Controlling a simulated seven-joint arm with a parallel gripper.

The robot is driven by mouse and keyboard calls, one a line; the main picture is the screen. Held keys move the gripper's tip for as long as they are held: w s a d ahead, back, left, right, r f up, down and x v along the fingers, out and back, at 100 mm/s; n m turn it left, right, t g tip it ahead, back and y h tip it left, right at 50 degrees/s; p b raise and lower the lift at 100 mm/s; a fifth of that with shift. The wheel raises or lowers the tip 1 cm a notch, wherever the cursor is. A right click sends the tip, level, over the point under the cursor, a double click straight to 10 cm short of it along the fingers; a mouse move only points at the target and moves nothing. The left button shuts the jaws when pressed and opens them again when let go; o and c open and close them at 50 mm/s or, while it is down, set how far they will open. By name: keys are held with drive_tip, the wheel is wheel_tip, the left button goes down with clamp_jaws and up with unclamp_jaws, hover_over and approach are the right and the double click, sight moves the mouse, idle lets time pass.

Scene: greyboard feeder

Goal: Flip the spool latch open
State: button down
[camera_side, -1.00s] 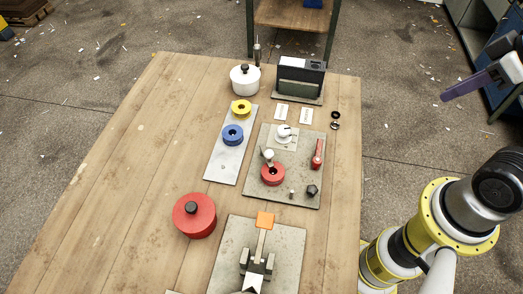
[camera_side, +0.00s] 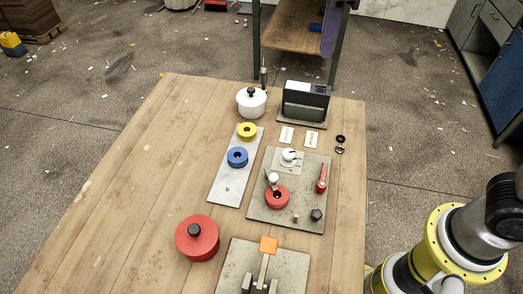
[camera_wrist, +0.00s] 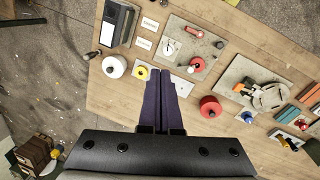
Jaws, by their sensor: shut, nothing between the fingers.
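The red spool (camera_side: 277,199) sits on a grey feeder plate (camera_side: 257,213) and shows in the wrist view (camera_wrist: 197,64). A small lever with a pale ball end (camera_side: 273,179) stands at the spool's rear edge; it looks like the latch. It appears raised, but its exact angle is too small to tell. My gripper's purple fingers (camera_wrist: 160,74) are shut and empty in the wrist view, lying over the pale strip beside the feeder plate in the picture. In the side view a purple finger (camera_side: 328,38) shows at the top edge, apart from the latch.
The plate also carries a red lever (camera_side: 321,178), a white dial (camera_side: 289,156) and a black knob (camera_side: 316,214). Yellow (camera_side: 247,130) and blue (camera_side: 237,157) spools stand left. A white pot (camera_side: 251,101), black box (camera_side: 306,101) and red pot (camera_side: 197,238) stand around. Bare wood lies left.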

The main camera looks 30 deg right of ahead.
sight(271, 175)
drive_tip(key=s+a+f+n+h, duration=0.1)
drive_tip(key=a+f+n, duration=0.1)
drive_tip(key=a+f, duration=0.6)
drive_tip(key=a+f+n+g+h, duration=0.1)
drive_tip(key=a+f+n, duration=0.2)
drive_tip(key=a+f, duration=0.4)
drive_tip(key=a, duration=0.5)
drive_tip(key=shift+s+a+f+g, duration=0.3)
drive_tip(key=shift+s+a+f, duration=0.05)
drive_tip(key=shift+s, duration=0.05)
drive_tip(key=d+f, duration=0.2)
drive_tip(key=f, duration=0.1)
drive_tip(key=d+f, duration=0.2)
drive_tip(key=f, duration=0.1)
drive_tip(key=d+f, duration=0.2)
drive_tip(key=f, duration=0.2)
drive_tip(key=shift+s+d+f, duration=0.1)
drive_tip(key=shift+d+f, duration=0.05)
drive_tip(key=shift+d, duration=0.35)
